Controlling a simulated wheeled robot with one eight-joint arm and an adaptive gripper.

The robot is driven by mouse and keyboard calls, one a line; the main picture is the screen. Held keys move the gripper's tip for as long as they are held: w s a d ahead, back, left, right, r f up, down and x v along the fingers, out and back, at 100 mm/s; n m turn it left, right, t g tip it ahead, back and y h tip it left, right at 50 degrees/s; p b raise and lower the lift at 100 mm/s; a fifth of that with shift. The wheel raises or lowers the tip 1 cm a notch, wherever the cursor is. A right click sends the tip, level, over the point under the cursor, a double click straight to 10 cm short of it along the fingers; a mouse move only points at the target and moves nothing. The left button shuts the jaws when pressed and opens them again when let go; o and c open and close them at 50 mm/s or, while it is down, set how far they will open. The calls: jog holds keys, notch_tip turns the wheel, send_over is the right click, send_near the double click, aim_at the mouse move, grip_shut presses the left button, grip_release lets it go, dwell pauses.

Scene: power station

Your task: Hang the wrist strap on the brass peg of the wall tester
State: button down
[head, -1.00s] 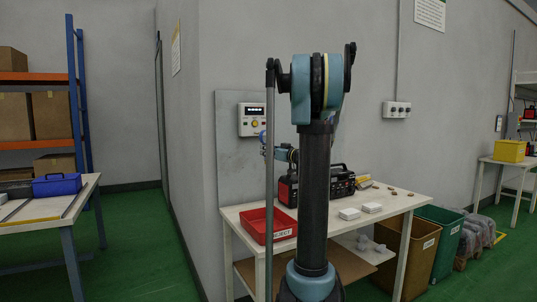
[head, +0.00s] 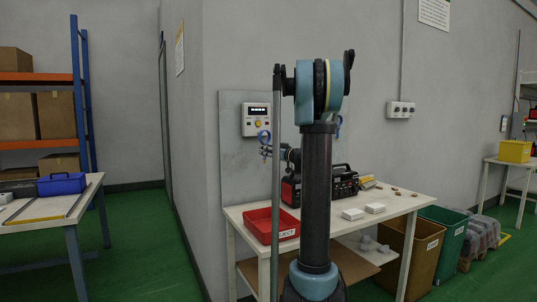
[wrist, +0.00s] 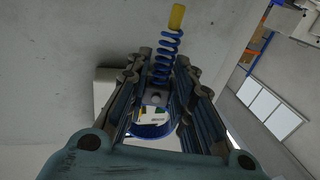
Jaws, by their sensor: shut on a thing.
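The wall tester (head: 256,119) is a pale box with a dark display and a yellow spot on its front, mounted on a grey wall panel. I cannot make out the brass peg. My gripper (head: 266,149) is just below the tester in the head view, partly behind a thin bar of my arm. It is shut on the wrist strap, whose blue loop (head: 264,135) shows at the tester's lower edge. In the wrist view the blue band (wrist: 153,131) sits between the fingers (wrist: 157,98), with a coiled blue cord (wrist: 163,58) and yellow end beyond.
Below is a white bench (head: 330,220) with a red tray (head: 270,226), a black and red case (head: 343,181) and small white boxes. Brown and green bins stand right of it. A table with a blue box (head: 61,184) is at left. Green floor lies open between.

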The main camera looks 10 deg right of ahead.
jog(key=shift+w+a+f, duration=0.2)
jog(key=shift+w+a, duration=0.05)
jog(key=shift+w, duration=0.55)
jog(key=shift+w+a+f, duration=0.25)
jog(key=shift+w+a, duration=0.05)
jog(key=shift+w, duration=0.55)
jog(key=shift+w+a+f, duration=0.2)
jog(key=shift+w+a, duration=0.05)
jog(key=shift+w, duration=0.55)
jog(key=c, duration=1.3)
grip_release()
jog(key=shift+d, duration=0.1)
